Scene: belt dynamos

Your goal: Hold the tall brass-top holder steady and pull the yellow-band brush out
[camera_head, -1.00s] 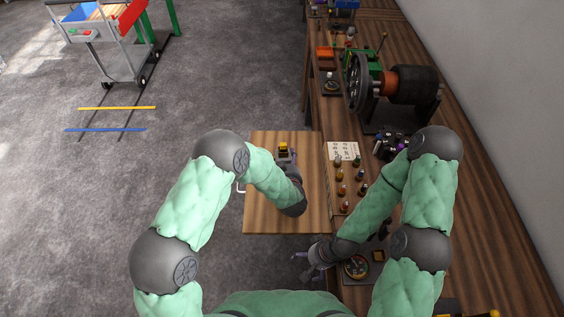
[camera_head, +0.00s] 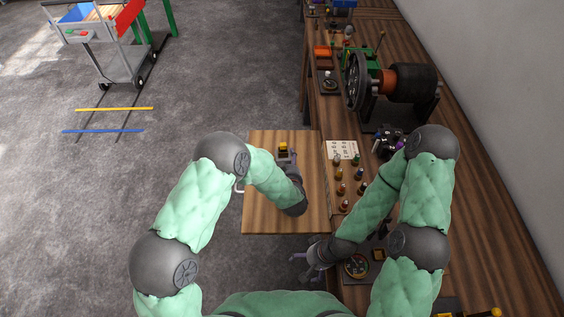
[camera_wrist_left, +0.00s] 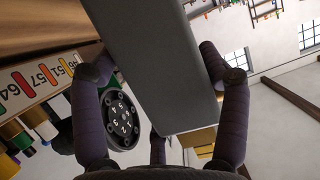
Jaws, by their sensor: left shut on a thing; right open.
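My left gripper (camera_head: 286,158) is over the far part of the wooden board and is shut on a dark grey block with a yellow patch (camera_head: 283,148). In the left wrist view the long dark grey block (camera_wrist_left: 150,60) runs between the fingers, with a yellow part (camera_wrist_left: 200,138) beside its lower end. I cannot tell whether the block is the holder or the brush. Several small posts with coloured and brass-like tops (camera_head: 341,174) stand on the bench strip; which is the tall brass-top one is too small to tell. My right gripper (camera_head: 306,262) is open and empty, low by the bench edge.
The wooden board (camera_head: 265,215) juts left from the bench (camera_head: 465,215). A card (camera_head: 342,149) lies behind the posts. A machine with a dark drum (camera_head: 412,84) stands farther back. A dial gauge (camera_head: 355,266) is near my right gripper. A cart (camera_head: 115,60) stands far left on open floor.

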